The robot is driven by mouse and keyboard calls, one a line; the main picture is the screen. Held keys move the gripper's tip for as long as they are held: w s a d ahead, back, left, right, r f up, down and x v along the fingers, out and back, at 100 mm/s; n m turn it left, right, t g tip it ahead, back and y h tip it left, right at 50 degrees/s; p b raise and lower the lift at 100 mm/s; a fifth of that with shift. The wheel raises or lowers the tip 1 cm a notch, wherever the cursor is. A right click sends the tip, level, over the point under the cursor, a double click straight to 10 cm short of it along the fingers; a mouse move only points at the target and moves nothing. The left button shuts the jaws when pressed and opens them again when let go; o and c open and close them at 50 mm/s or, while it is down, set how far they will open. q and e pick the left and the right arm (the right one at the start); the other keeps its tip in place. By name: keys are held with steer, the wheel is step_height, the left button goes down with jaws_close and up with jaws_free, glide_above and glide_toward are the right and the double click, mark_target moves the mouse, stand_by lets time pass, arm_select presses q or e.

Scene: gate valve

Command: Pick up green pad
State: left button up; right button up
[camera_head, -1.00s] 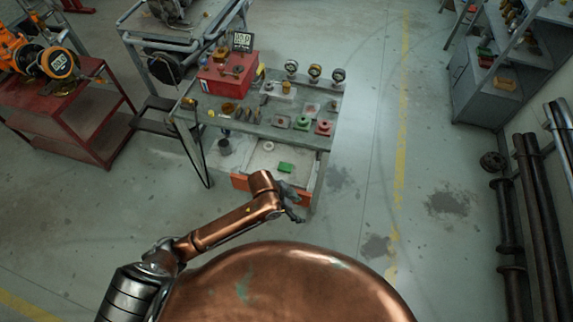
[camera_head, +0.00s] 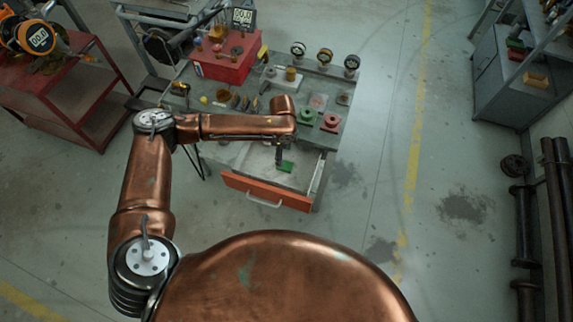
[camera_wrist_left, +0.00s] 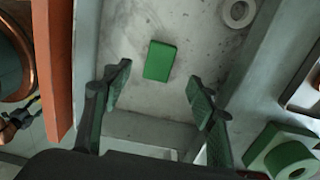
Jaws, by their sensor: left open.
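The green pad (camera_head: 286,166) is a small rectangular block lying in the open orange-fronted drawer (camera_head: 266,190) of the workbench. In the left wrist view the green pad (camera_wrist_left: 160,61) lies flat on the drawer's pale floor, ahead of the fingers and between their lines. My left gripper (camera_wrist_left: 155,95) is open and empty, with its fingers spread wide above the drawer. In the head view my left gripper (camera_head: 279,155) points down just beside the pad and is partly hidden by the arm. My right gripper is not in view.
A pale ring (camera_wrist_left: 239,13) lies in the drawer near its side wall. Green (camera_head: 306,116) and red (camera_head: 332,121) round-topped parts, gauges (camera_head: 325,56) and a red box (camera_head: 226,62) stand on the bench top. Open floor lies to the right.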

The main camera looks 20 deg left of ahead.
mark_target(285, 165)
arm_select(q)
steer(key=shift+f, duration=1.35)
steer(key=f, duration=0.1)
steer(key=f+b, duration=0.1)
steer(key=f, duration=0.3)
steer(key=shift+d+f+b, duration=0.1)
steer(key=shift+d+b, duration=0.15)
steer(key=shift+b, duration=0.15)
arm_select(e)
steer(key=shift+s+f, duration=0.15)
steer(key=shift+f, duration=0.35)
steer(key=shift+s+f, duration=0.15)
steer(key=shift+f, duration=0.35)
arm_select(q)
steer(key=c, duration=1)
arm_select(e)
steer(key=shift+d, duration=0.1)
arm_select(q)
steer(key=shift+r, duration=0.2)
